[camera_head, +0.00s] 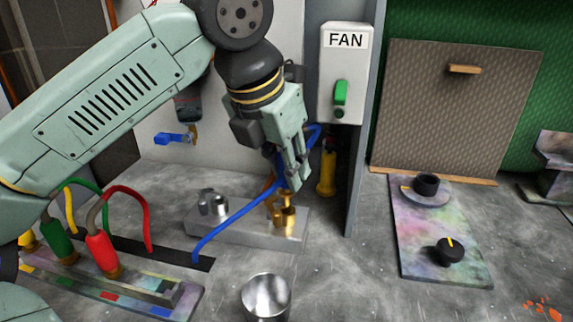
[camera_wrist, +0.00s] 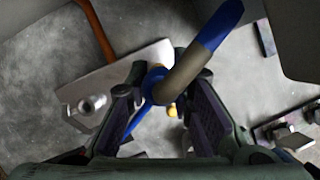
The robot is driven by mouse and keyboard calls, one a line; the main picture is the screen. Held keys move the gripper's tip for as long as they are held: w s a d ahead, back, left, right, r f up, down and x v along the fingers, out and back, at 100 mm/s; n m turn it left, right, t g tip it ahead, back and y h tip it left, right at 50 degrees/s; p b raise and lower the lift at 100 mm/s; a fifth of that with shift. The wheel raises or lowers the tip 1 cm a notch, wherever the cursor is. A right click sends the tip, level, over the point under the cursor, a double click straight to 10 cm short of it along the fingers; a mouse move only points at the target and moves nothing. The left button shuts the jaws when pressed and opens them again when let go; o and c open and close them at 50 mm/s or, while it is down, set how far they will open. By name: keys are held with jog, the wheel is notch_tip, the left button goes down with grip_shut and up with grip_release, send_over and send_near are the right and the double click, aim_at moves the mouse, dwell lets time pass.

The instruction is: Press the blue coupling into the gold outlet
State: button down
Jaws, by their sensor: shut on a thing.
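My gripper (camera_head: 296,180) points down and is shut on the blue coupling (camera_wrist: 156,86), which sits between the two finger pads in the wrist view. In the head view the fingers mostly hide the coupling. A blue hose (camera_head: 237,215) runs from the bench on the left up to the gripper; a grey-brown sleeve and blue hose rise from the coupling in the wrist view. The gold outlet (camera_head: 288,222) stands on a grey metal block (camera_head: 250,238), just below my fingertips. In the wrist view a bit of gold shows below the coupling. Whether they touch is hidden.
A steel outlet (camera_head: 218,205) stands on the same block, left. A metal cup (camera_head: 266,297) is in front. Red (camera_head: 102,252) and green (camera_head: 60,242) couplings with hoses stand left. A yellow cylinder (camera_head: 326,173) is behind. The FAN box (camera_head: 342,75) and a knob panel (camera_head: 435,225) are right.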

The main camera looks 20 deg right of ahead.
jog(key=shift+f+b, duration=1.25)
jog(key=shift+f, duration=0.4)
jog(key=c, duration=1.3)
grip_release()
jog(key=shift+c, duration=0.2)
jog(key=v, duration=1.2)
